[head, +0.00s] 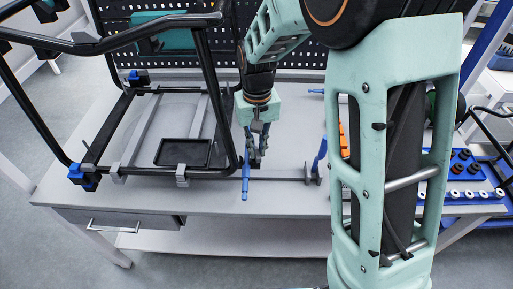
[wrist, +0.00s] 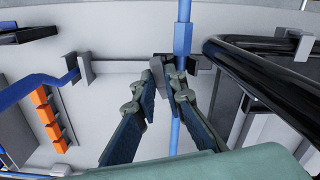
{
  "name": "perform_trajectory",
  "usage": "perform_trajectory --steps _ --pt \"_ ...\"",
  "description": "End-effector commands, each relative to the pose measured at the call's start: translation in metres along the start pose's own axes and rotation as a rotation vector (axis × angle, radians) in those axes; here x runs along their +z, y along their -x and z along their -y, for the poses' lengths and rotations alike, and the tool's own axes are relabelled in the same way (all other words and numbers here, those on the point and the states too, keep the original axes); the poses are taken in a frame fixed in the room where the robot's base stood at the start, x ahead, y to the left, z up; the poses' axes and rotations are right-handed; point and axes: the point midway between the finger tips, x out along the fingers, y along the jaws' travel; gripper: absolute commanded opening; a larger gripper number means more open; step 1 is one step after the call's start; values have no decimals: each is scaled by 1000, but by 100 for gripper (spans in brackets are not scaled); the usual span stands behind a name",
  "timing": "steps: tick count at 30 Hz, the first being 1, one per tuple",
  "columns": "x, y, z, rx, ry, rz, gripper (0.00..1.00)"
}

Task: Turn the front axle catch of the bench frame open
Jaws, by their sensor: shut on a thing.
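A grey block lies just beyond the fingertips. The exact contact is partly hidden by the fingers.
A second blue lever (head: 320,158) stands to the right on the same cross bar. A black tray (head: 184,153) lies inside the frame. Orange blocks (wrist: 47,115) are on the left in the wrist view. Blue racks (head: 470,180) stand on the right. The frame's black tube passes close beside my gripper.

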Motion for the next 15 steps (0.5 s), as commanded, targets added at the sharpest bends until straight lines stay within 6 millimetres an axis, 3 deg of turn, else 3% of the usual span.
perform_trajectory --steps 15 --pt "-1 1 -2 -1 -268 -3 0"
